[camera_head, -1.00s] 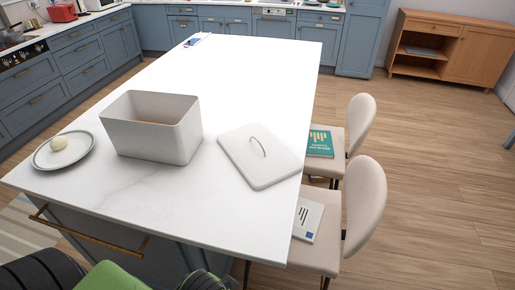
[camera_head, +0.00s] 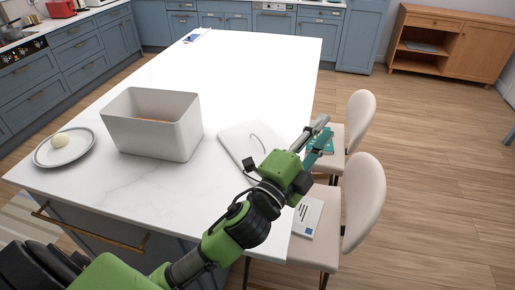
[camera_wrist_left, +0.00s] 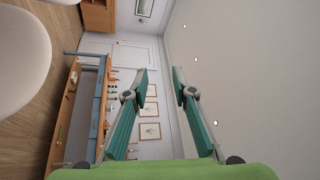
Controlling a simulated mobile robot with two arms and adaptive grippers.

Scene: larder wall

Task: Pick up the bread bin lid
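The bread bin lid (camera_head: 236,137) is a flat white rounded slab with a thin metal loop handle (camera_head: 258,143). It lies on the white island top, right of the open bread bin (camera_head: 152,124), and my left arm hides its front part. My left gripper (camera_head: 322,132) is in front of and above the lid's right side, out towards the island's right edge, pointing away to the right. In the left wrist view its two fingers (camera_wrist_left: 160,80) stand apart with nothing between them. My right gripper is not in view.
A plate (camera_head: 45,158) with a pale round item (camera_head: 60,141) sits left of the bin. Two cream chairs (camera_head: 364,205) with books on their seats stand along the island's right side. The far part of the island top (camera_head: 255,65) is mostly clear.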

